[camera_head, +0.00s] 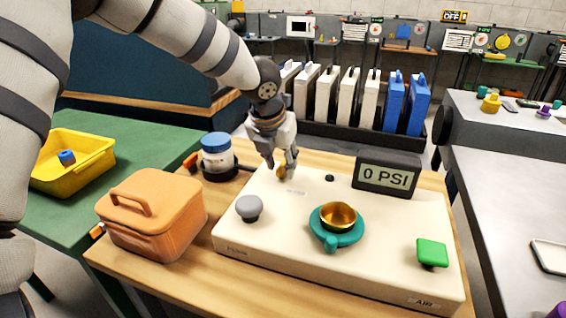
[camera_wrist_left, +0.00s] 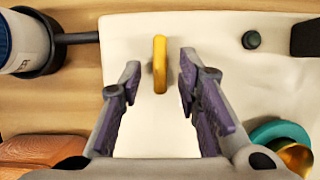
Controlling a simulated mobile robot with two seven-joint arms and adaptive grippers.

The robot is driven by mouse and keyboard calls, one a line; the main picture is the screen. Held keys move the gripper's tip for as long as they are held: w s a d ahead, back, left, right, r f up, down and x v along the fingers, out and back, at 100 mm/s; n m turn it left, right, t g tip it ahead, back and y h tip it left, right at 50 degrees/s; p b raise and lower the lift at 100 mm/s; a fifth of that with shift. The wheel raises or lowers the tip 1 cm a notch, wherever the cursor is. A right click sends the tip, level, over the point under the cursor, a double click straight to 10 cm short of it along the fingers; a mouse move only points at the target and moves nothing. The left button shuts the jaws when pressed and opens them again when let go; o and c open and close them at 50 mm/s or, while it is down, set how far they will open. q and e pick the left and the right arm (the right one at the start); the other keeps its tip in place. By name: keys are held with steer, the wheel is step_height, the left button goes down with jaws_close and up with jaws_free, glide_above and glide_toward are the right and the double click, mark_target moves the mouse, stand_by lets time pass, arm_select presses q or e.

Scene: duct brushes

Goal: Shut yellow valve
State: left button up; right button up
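The yellow valve (camera_wrist_left: 160,64) is a narrow upright-looking handle on the cream panel (camera_head: 335,279). In the head view the valve (camera_head: 281,172) is mostly hidden by my left gripper (camera_head: 281,165). In the left wrist view my left gripper (camera_wrist_left: 158,84) is open, with one purple-padded finger on each side of the valve handle. The handle sits between the fingertips, with a gap on both sides and no visible contact. My right gripper is not in view.
The panel also carries a grey knob (camera_head: 249,207), a teal ring with a gold cup (camera_head: 338,216), a green button (camera_head: 432,250) and a display reading 0 PSI (camera_head: 387,175). An orange box (camera_head: 152,214) and a blue-lidded jar (camera_head: 217,154) stand left of it.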

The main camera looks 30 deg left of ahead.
arm_select(q)
steer(key=shift+w, duration=0.15)
jaws_close()
